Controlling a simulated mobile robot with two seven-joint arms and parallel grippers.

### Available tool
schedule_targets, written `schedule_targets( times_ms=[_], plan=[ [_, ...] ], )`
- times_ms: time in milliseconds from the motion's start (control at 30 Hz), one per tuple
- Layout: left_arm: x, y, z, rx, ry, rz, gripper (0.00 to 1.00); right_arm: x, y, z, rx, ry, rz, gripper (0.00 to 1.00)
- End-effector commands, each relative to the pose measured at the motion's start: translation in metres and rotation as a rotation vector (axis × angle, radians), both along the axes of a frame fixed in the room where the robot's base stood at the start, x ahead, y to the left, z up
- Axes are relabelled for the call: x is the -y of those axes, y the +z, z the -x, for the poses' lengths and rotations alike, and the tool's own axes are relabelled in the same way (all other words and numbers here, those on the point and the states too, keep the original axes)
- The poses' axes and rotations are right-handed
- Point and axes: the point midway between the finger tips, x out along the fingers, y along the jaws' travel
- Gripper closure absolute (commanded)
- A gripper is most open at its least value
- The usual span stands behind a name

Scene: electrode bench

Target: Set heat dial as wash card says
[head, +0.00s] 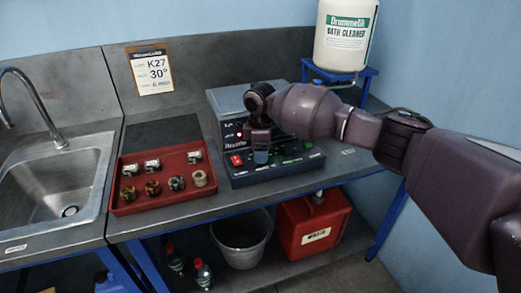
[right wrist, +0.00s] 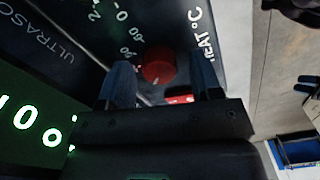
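The wash card (head: 155,72) hangs on the back wall and reads K27, 30° and what looks like 6 min. The heat dial (right wrist: 158,66) is a round red knob on a dark panel marked HEAT °C, with scale numbers around it. My right gripper (head: 261,155) is over the front of the grey ultrasonic cleaner (head: 228,100). In the right wrist view my right gripper (right wrist: 161,85) is open. Its fingers stand on either side of the dial, with a visible gap at each side. The dial's pointer setting cannot be read. My left gripper is out of view.
A red tray (head: 125,207) with several small parts lies left of the cleaner. A control panel (head: 295,163) with a red switch (head: 236,161) is along the cleaner's front. A sink (head: 60,180) is at left. A bath cleaner jug (head: 345,35) stands behind on a blue stand.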

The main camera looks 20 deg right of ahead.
Motion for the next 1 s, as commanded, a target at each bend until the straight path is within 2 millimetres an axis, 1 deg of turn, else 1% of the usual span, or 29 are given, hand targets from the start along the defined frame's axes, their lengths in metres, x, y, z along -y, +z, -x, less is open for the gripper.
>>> schedule_targets(
  times_ms=[167, 267, 367, 700, 900, 1000],
  plan=[
    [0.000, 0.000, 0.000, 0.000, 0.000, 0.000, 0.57, 0.000, 0.001, 0.000, 0.001, 0.000, 0.000, 0.41],
    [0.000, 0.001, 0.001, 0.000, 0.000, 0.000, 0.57, 0.000, 0.005, 0.000, 0.001, 0.000, 0.000, 0.41],
    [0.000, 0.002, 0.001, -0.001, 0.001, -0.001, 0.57, 0.000, 0.017, -0.001, 0.003, -0.001, 0.000, 0.41],
    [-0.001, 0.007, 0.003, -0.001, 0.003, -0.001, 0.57, 0.000, 0.077, -0.001, 0.004, 0.001, -0.001, 0.41],
    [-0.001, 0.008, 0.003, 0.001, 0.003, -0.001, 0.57, 0.000, 0.100, 0.000, 0.001, 0.000, 0.000, 0.41],
    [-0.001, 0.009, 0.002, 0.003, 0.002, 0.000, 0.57, 0.000, 0.106, 0.000, 0.001, 0.000, 0.000, 0.41]
  ],
)
